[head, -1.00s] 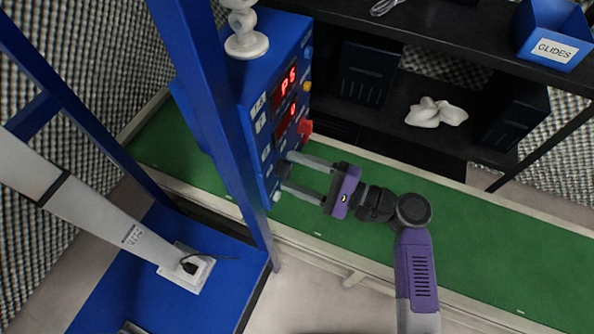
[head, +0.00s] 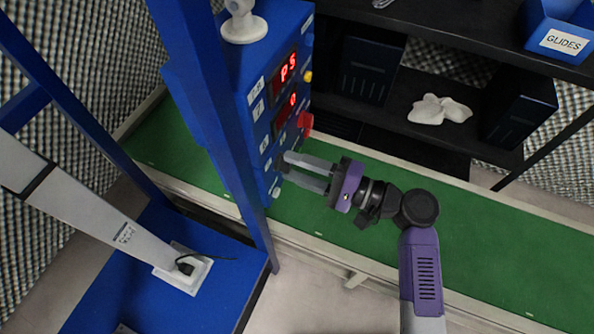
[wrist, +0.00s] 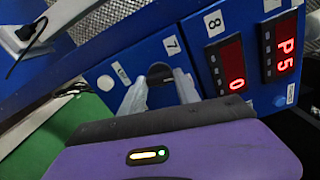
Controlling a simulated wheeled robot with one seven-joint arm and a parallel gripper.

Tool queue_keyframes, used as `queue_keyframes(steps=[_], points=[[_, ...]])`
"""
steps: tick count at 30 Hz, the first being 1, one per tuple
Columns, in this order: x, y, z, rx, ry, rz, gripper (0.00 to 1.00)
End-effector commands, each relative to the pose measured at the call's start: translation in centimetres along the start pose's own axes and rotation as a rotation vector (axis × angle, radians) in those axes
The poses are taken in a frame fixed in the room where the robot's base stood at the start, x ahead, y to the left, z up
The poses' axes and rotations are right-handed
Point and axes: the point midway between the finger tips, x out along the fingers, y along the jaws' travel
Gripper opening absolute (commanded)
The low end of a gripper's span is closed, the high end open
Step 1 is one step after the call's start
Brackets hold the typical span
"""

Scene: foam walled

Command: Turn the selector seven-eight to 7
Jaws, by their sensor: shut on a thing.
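The blue control box (head: 262,112) carries red displays, labels and small controls on its face. My gripper (wrist: 162,84) is shut on the selector knob, one grey finger on each side. In the head view my gripper (head: 287,167) reaches the lower part of the face; its fingers hide most of the knob there. The knob's pointer cannot be made out.
The displays read P5 (wrist: 284,52) and 0 (wrist: 233,75) in the wrist view. A red button (head: 305,122) sits above my fingers. A blue frame post (head: 205,90) stands left of the box. A dark shelf (head: 440,105) stands behind the green surface (head: 480,235).

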Motion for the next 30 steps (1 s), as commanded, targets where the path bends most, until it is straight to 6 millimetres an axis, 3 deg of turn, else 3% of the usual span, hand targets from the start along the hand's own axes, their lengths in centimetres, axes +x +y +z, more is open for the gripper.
queue_keyframes(steps=[15,30], points=[[-0.04,0.68,-0.09,-0.476,-0.001,0.001,0.00],[-0.07,0.33,-0.08,-0.731,0.000,0.002,0.00]])
